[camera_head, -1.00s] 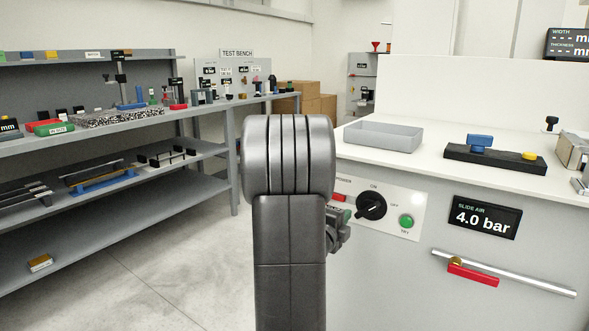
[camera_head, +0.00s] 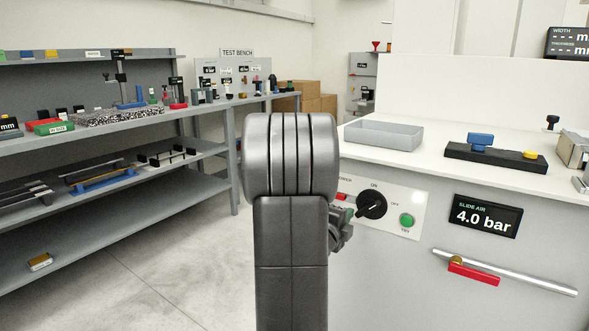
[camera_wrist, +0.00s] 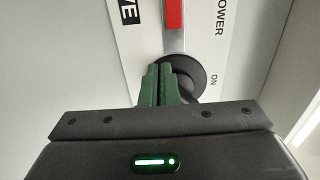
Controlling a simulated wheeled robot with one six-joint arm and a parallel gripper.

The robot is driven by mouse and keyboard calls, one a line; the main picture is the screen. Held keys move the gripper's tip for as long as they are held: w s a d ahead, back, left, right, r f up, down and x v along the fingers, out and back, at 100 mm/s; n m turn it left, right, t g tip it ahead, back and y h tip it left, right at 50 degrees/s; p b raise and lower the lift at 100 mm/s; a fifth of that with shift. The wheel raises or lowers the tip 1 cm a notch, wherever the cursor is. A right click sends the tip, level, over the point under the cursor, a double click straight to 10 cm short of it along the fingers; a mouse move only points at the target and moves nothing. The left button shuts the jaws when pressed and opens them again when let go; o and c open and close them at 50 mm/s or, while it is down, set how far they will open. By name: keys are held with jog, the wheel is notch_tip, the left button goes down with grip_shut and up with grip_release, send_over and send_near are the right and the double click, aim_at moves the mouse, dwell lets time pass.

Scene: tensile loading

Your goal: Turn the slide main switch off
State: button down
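The main switch is a black round knob (camera_head: 371,205) on a white panel on the front of the white bench. ON is printed above it and OFF to its right. A pale mark shows on the knob, but its exact setting is hard to read. My gripper (camera_head: 350,215) is just left of the knob in the head view, partly hidden behind my arm. In the wrist view its green fingers (camera_wrist: 163,75) are close together with nothing seen between them. They overlap the knob (camera_wrist: 187,78); I cannot tell whether they touch it.
A red part (camera_head: 341,197) sits by the POWER label, left of the knob. A green button (camera_head: 407,220) is at its lower right. A pressure display (camera_head: 485,216) reads 4.0 bar. A pipe with a red lever (camera_head: 473,273) sticks out lower right. Grey shelves (camera_head: 90,180) stand left.

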jog(key=shift+r, duration=0.3)
jog(key=shift+r, duration=1.55)
jog(key=shift+r, duration=0.1)
jog(key=shift+r, duration=0.1)
jog(key=v, duration=0.6)
jog(key=shift+w+a+b, duration=0.2)
jog(key=shift+a+b, duration=0.1)
jog(key=shift+b, duration=0.05)
